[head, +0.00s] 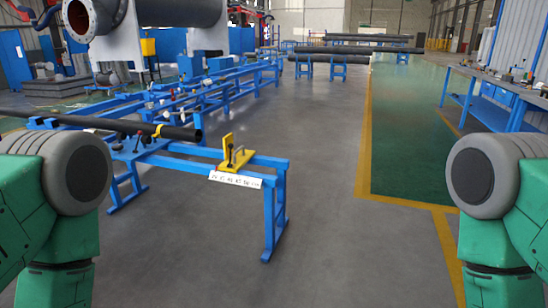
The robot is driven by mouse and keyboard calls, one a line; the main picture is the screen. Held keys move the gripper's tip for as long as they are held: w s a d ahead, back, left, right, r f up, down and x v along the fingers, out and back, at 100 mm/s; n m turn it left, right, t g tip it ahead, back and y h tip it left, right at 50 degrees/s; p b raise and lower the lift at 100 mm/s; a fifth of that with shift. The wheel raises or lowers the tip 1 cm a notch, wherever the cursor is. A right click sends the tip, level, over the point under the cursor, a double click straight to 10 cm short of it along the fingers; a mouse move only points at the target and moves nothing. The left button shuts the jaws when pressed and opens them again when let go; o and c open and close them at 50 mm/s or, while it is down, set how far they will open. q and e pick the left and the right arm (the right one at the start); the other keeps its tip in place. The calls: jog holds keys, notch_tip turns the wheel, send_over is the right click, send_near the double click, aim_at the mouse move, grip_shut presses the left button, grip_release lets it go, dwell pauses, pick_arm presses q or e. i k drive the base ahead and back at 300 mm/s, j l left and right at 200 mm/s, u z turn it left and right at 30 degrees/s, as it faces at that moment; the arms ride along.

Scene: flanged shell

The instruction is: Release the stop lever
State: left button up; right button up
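A yellow stop plate (232,147) with a small dark lever (238,155) stands upright on the right end of the blue pipe stand. A white sign (236,180) with dark characters hangs below it on the stand's front edge. The lever is small, so its exact position is hard to tell. My two green arms with grey joints show at the left and right edges. Neither gripper is in view, and nothing of mine touches the lever.
The blue pipe stand (281,211) bears a long dark pipe (110,124), whose open end lies left of the yellow plate. Grey floor (340,230) is clear in front and right of the stand. A blue workbench (492,95) stands at the far right beyond the green floor.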

aim_at(231, 146)
jog(key=i+l+u, duration=0.15)
jog(key=i+u, duration=0.25)
jog(key=i, duration=0.2)
jog(key=i+l, duration=0.25)
jog(key=i, duration=0.2)
jog(key=i+l, duration=0.3)
jog(key=i, duration=0.15)
jog(key=i+l, duration=0.25)
jog(key=i, duration=0.2)
jog(key=i+l, duration=0.3)
jog(key=i, duration=0.15)
jog(key=i+l, duration=0.25)
jog(key=i, duration=0.2)
